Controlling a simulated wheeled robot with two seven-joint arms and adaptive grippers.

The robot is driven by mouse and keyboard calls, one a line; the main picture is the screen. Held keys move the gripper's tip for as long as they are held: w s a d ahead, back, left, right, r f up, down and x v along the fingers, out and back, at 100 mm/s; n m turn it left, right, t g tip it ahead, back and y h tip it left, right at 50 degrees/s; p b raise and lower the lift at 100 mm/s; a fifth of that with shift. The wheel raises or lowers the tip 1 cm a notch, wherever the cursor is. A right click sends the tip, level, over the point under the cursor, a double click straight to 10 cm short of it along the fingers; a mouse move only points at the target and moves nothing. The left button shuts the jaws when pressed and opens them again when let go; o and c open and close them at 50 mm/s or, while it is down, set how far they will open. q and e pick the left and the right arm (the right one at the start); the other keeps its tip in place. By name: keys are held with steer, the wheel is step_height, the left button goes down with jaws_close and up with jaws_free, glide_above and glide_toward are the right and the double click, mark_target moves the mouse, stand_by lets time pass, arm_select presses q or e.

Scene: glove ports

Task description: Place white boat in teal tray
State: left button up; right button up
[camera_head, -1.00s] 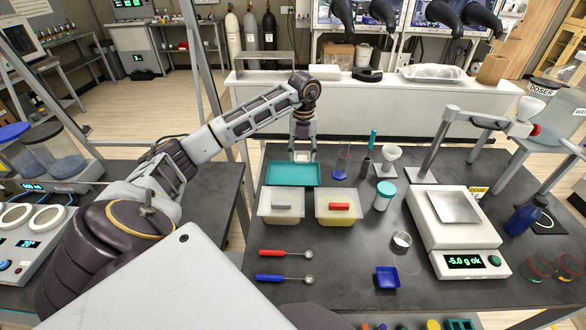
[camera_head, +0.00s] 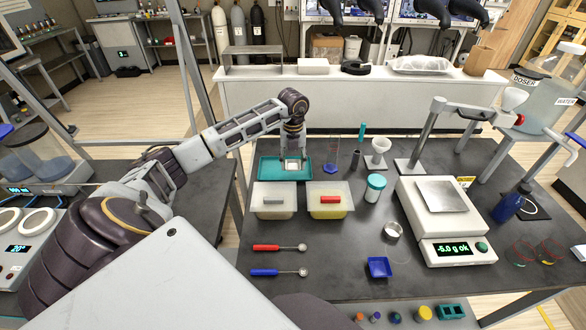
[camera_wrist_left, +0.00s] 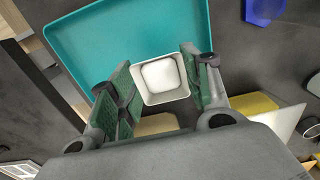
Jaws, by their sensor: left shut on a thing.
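The white boat (camera_head: 291,165) is a small square white dish, gripped in my left gripper (camera_head: 293,157). In the left wrist view the boat (camera_wrist_left: 161,79) sits between the two green-padded fingers of the left gripper (camera_wrist_left: 158,88). The teal tray (camera_head: 266,173) lies flat at the back left of the dark table, and the boat overlaps it in the head view. The tray (camera_wrist_left: 100,45) also shows in the wrist view, behind and below the boat. I cannot tell whether the boat touches the tray floor. My right gripper is not in view.
Two lidded tubs (camera_head: 270,212) stand in front of the tray. A blue-based stand (camera_head: 330,167) is right of it.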

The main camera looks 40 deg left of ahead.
mark_target(293, 166)
arm_select(q)
steer(key=shift+f+p, duration=0.3)
steer(key=shift+f, duration=1.6)
steer(key=shift+f, duration=0.15)
steer(key=o, duration=0.7)
